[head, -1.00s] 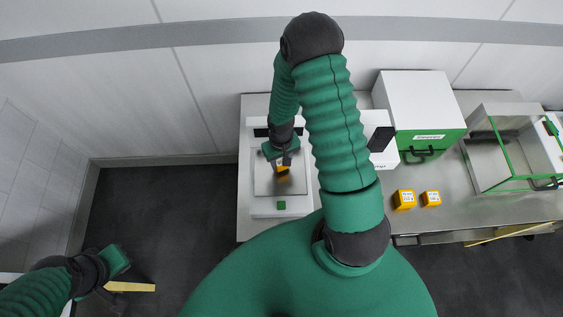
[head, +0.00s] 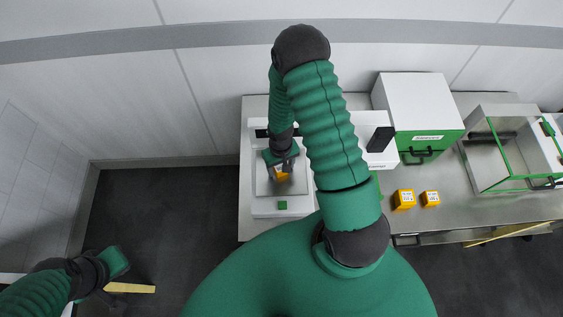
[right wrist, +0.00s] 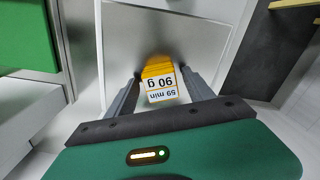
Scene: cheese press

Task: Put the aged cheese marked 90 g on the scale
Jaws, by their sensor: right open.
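The orange aged cheese (head: 281,174) is on the metal plate of the white scale (head: 262,208). In the right wrist view its label reads 90 g and 59 min on the cheese (right wrist: 160,84). My right gripper (head: 284,167) is over the scale plate. Its fingers are open, one on each side of the cheese, with gaps showing between them and the block in the right wrist view (right wrist: 161,92). My left gripper (head: 122,285) is low at the far left, away from the scale; its fingers are too unclear to judge.
Two other orange cheese blocks (head: 404,199) (head: 430,198) stand on the steel counter (head: 450,217) at the right. A white box with a green front (head: 428,140) and a green-framed clear case (head: 510,155) stand behind them. A dark floor lies left of the scale.

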